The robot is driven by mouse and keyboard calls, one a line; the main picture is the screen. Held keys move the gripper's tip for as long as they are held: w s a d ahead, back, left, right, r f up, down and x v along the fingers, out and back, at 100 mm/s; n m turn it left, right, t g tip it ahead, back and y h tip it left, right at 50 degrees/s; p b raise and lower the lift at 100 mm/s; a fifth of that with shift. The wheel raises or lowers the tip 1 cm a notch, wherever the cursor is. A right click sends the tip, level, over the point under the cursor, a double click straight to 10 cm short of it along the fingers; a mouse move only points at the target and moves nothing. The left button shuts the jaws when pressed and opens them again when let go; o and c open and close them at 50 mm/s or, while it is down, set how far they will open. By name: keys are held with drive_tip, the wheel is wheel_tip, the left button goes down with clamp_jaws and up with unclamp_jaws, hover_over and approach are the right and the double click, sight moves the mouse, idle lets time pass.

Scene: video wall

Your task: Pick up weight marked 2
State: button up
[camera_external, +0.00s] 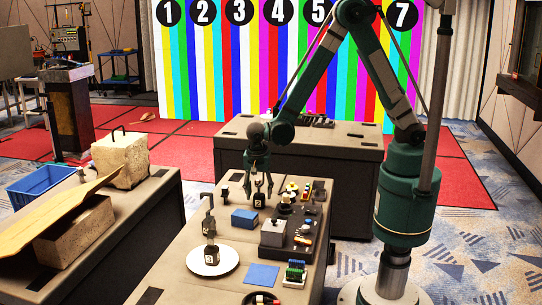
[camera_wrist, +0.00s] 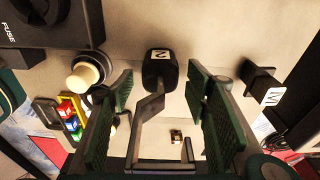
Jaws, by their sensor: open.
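The weight marked 2 (camera_wrist: 160,68) is a dark block with a white label and a grey bent hook handle. In the wrist view its handle runs between the two green fingers of my gripper (camera_wrist: 160,90), with gaps at both sides. In the external view the weight (camera_external: 259,200) is just below my gripper (camera_external: 258,183), which points down over the table and is open. A dark weight with a sideways mark (camera_wrist: 264,88) is at the right in the wrist view.
A blue box (camera_external: 244,218) is left of the weight. A dark panel with colored parts (camera_external: 300,232) is close at its right. A blue pad (camera_external: 262,275) lies nearer the front. A white round knob (camera_wrist: 84,75) is close to the left finger.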

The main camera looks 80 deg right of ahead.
drive_tip(key=shift+f, duration=0.2)
idle(0.4)
clamp_jaws()
